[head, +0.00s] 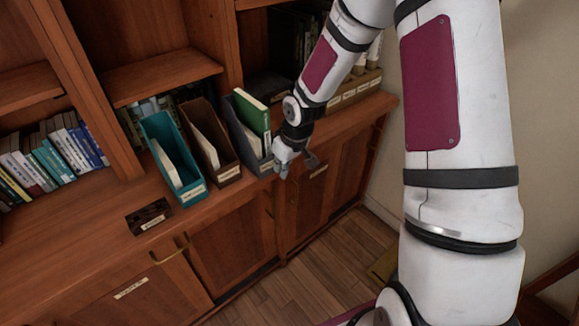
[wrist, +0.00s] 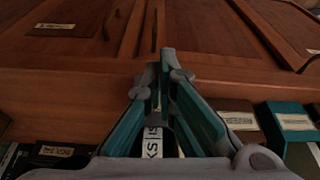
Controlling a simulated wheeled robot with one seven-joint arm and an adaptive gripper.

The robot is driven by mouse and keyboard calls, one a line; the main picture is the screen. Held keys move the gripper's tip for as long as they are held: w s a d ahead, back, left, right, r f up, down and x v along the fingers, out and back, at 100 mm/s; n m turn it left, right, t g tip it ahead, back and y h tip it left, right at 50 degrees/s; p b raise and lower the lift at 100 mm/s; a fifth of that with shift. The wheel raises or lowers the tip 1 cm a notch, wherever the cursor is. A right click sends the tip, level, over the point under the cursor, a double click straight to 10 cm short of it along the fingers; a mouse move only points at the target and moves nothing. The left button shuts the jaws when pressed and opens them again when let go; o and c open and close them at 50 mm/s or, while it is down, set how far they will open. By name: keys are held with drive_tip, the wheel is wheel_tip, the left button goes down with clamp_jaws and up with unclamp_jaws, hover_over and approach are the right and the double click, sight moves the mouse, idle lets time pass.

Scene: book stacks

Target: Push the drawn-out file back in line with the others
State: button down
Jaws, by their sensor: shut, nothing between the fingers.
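A grey magazine file (head: 243,135) stands on the counter at the right end of a row of three. It holds a green book (head: 251,112) and some paler items. Its front appears nearer the counter's edge than the fronts of the brown file (head: 207,140) and the teal file (head: 163,133) to its left. My gripper (head: 297,164) is shut and empty, just in front of the grey file's lower front. In the wrist view, the closed fingers (wrist: 162,72) cover most of the file; a white label (wrist: 152,141) shows between them. I cannot tell whether they touch the file.
A small dark labelled tray (head: 149,217) lies on the counter at left. Cabinet doors (head: 235,243) with handles lie below the counter edge.

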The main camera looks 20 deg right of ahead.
sight(267, 156)
drive_tip(key=shift+w+a, duration=0.4)
drive_tip(key=shift+w, duration=0.45)
drive_tip(key=w, duration=0.1)
drive_tip(key=w+a+b, duration=0.1)
drive_tip(key=w, duration=0.1)
drive_tip(key=w+a, duration=0.1)
drive_tip(key=shift+w+b, duration=0.25)
drive_tip(key=shift+b, duration=0.1)
drive_tip(key=shift+s, duration=0.1)
